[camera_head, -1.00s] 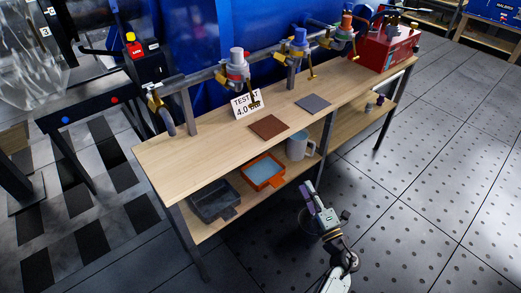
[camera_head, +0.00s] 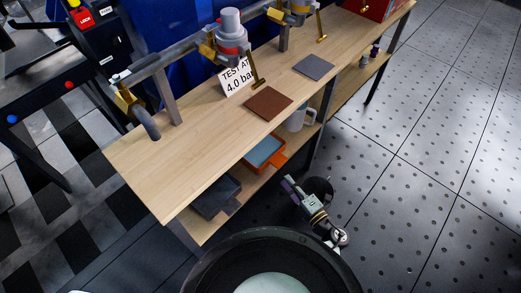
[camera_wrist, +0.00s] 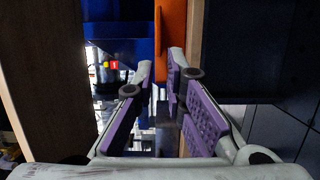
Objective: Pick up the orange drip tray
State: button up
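The orange drip tray (camera_head: 279,163) sits on the lower shelf of the bench, with a blue-grey inside, partly hidden by the bench top. In the wrist view its orange side (camera_wrist: 174,25) shows just ahead of my fingertips, with a thin orange edge reaching down between them. My gripper (camera_head: 287,180), with purple finger pads, is just in front of the tray in the head view. In the wrist view my gripper (camera_wrist: 160,65) is open, with a narrow gap and nothing held. I cannot tell whether a finger touches the tray.
A dark tray (camera_head: 216,196) lies left of the orange one on the lower shelf. A grey mug (camera_head: 299,118) stands to its right. The wooden bench top (camera_head: 175,160) overhangs the shelf.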

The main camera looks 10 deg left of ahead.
aim_at(276, 165)
jog(key=x, duration=0.8)
jog(key=shift+w+a, duration=0.15)
jog(key=shift+a, duration=0.05)
jog(key=shift+r, duration=0.1)
jog(key=shift+c, duration=0.6)
grip_shut()
jog(key=shift+r, duration=0.1)
notch_tip(276, 165, up, 10)
jog(key=shift+p, duration=0.35)
